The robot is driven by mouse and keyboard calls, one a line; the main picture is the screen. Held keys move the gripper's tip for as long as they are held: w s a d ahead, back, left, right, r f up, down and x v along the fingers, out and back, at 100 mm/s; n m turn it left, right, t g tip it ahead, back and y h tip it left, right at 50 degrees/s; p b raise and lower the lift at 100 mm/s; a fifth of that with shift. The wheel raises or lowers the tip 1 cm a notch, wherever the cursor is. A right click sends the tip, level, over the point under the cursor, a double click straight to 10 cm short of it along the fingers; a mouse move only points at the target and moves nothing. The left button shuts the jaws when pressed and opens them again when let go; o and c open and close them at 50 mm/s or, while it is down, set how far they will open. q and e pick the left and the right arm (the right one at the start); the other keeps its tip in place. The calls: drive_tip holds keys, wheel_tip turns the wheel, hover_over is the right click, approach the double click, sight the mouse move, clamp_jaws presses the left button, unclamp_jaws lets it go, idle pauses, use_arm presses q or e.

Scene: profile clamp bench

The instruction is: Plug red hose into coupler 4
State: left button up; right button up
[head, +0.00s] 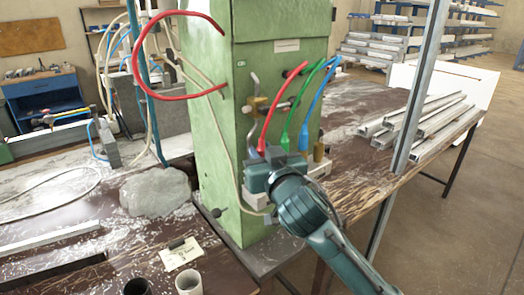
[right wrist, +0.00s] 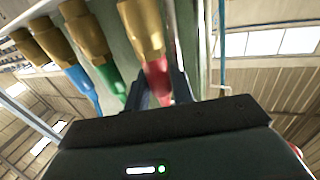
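The red hose (head: 268,122) curves down from the green machine's face to my right gripper (head: 265,160). In the right wrist view the dark fingers of this gripper (right wrist: 160,95) are on both sides of the red hose's end (right wrist: 157,78) and look shut on it. That end is in line with a brass coupler (right wrist: 140,28) and seems to meet it; how deep it sits I cannot tell. More brass couplers stand in the same row, one with a green hose (right wrist: 111,84), one with a blue hose (right wrist: 78,80), and an end one (right wrist: 21,41) without a hose. I read no coupler numbers. My left gripper is out of view.
The green machine column (head: 206,120) stands close behind the gripper. A larger red hose loop (head: 149,75) hangs at its left. A metal upright (head: 420,85) and aluminium profiles (head: 430,125) are to the right. Cups (head: 188,282) stand at the front left.

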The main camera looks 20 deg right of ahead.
sight(263, 140)
drive_tip(key=shift+s, duration=0.1)
drive_tip(key=shift+c, duration=0.5)
clamp_jaws()
drive_tip(key=shift+c, duration=0.3)
unclamp_jaws()
clamp_jaws()
drive_tip(key=shift+r, duration=0.8)
drive_tip(key=shift+r, duration=0.5)
drive_tip(key=shift+r, duration=0.25)
